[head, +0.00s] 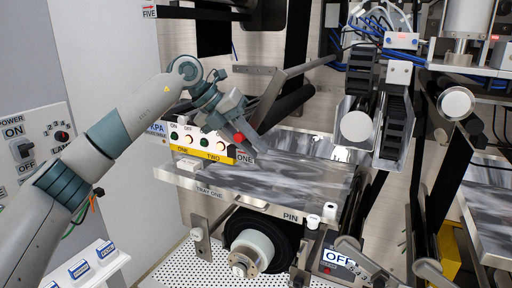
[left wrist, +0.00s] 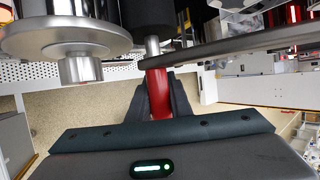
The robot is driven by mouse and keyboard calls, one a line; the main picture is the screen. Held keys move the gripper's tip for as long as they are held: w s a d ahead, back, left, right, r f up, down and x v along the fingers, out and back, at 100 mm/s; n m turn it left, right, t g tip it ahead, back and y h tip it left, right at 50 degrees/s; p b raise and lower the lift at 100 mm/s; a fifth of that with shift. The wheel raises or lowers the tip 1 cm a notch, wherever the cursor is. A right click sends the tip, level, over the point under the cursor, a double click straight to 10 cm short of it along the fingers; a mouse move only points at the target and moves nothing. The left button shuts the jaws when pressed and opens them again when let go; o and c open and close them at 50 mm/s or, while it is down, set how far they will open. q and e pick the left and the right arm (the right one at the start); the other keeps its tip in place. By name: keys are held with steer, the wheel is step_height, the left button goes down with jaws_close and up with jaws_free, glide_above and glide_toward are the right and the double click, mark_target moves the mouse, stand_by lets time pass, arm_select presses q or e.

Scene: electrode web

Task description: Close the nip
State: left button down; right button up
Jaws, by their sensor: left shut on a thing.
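A red handle (head: 239,137) shows at the end of my left arm in the head view, partly hidden by the gripper. In the left wrist view the red handle (left wrist: 158,94) stands between the two dark fingers of my left gripper (left wrist: 158,98), which is shut on it. A short metal pin (left wrist: 152,47) shows at the handle's far end, and a long metal bar (left wrist: 235,42) runs beside it. A dark roller (left wrist: 150,14) and a silver roller (left wrist: 65,38) lie beyond. I cannot tell whether the rollers touch. My right gripper is not in view.
A button panel (head: 188,143) sits close to the left gripper. Below it is a metal tray (head: 290,182) labelled TRAY ONE. A switch panel (head: 32,142) stands at left. Several rollers and dark webs crowd the right side.

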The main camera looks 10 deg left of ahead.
arm_select(q)
steer(key=c, duration=1.6)
jaws_free()
steer(key=shift+a, duration=0.15)
steer(key=shift+r, duration=0.1)
steer(key=b+v, duration=0.5)
steer(key=v, duration=1.2)
steer(key=shift+a, duration=0.15)
